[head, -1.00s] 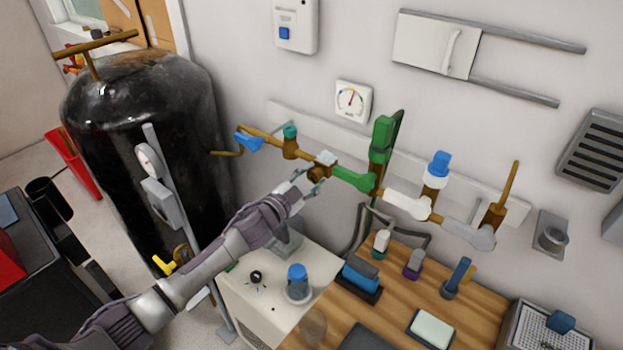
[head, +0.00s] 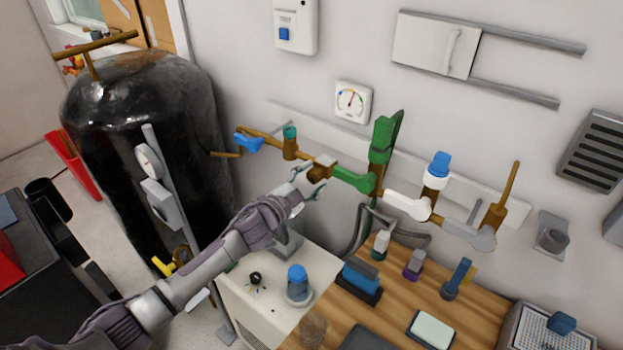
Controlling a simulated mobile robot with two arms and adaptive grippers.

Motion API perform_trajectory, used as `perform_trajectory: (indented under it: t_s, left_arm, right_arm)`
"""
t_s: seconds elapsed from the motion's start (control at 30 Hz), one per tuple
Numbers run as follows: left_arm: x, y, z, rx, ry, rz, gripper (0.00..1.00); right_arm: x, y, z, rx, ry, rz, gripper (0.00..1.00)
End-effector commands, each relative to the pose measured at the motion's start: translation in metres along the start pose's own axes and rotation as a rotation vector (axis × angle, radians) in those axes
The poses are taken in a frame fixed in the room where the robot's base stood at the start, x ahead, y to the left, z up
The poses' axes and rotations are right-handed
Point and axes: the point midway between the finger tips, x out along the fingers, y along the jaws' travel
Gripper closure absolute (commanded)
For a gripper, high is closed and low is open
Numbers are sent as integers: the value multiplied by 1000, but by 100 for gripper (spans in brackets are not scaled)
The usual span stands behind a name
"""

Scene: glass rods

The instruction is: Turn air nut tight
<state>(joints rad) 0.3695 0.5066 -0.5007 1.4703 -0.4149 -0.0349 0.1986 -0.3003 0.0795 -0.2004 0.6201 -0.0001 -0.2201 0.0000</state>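A brown nut (head: 322,166), which I take to be the air nut, sits on the wall pipe between the brown pipe with the blue lever (head: 248,142) and the green section (head: 352,179). My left gripper (head: 309,184) is just below and in front of the nut, with its fingers spread apart. One finger is at the nut's lower left and the other below it. I see nothing held between them; whether a finger touches the nut is unclear. My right gripper is out of view.
A large black tank (head: 150,110) stands at the left. A white wall gauge (head: 352,101) hangs above the pipe. Below are a white cabinet with a blue-capped jar (head: 298,284) and a wooden bench (head: 400,308) with several small items.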

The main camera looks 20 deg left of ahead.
Motion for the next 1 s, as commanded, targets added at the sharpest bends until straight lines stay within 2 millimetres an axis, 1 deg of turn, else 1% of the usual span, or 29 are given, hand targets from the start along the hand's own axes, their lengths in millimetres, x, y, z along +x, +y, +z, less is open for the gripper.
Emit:
perform_trajectory:
  t_s: [0.3, 0.37, 0.43, 0.57, 0.7, 0.8, 0.9, 1.0]
  left_arm:
    - [-1, 0, 0, -1, 0, 0, 32]
    - [-4, 0, 0, 0, 0, 0, 32]
    - [-10, 1, 0, -1, 0, 1, 32]
    - [-34, 1, 1, 0, -1, 2, 32]
    - [-66, 2, 2, -2, -2, 3, 32]
    - [-86, 2, 1, -2, -2, 3, 32]
    - [-102, 1, 0, 0, -1, 2, 32]
    - [-112, 1, 0, 0, -1, 1, 32]
  right_arm:
    - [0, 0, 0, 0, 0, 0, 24]
    - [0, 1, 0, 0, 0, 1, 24]
    - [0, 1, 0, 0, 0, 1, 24]
    - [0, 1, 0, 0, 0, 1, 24]
    - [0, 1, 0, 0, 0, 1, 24]
    - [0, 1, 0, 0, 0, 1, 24]
    - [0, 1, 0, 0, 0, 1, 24]
    - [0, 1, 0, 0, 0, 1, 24]
